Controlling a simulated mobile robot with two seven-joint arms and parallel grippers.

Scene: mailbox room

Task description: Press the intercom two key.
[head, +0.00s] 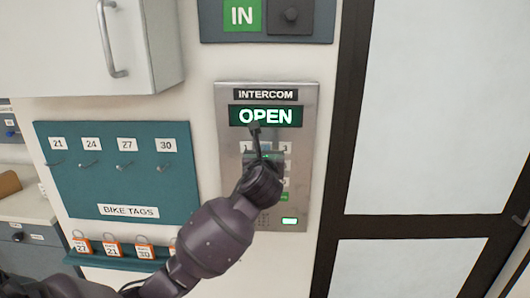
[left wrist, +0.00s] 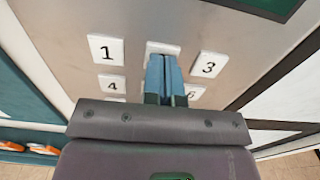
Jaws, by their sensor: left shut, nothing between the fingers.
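The intercom (head: 310,150) is a grey metal wall panel with a green-lit display (head: 266,116) reading OPEN above white keys. My left gripper (left wrist: 163,58) is shut and empty, its blue fingertips at the two key's place in the top row. In the left wrist view the two key (left wrist: 163,47) shows only as a white upper edge between the 1 key (left wrist: 106,49) and the 3 key (left wrist: 209,64); its digit is hidden by the fingers. I cannot tell whether the fingertips touch it. In the head view my gripper and wrist cover the middle keys. My right gripper is not in view.
A white cabinet (head: 60,50) is at upper left. A dark-framed door (head: 345,130) stands at right.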

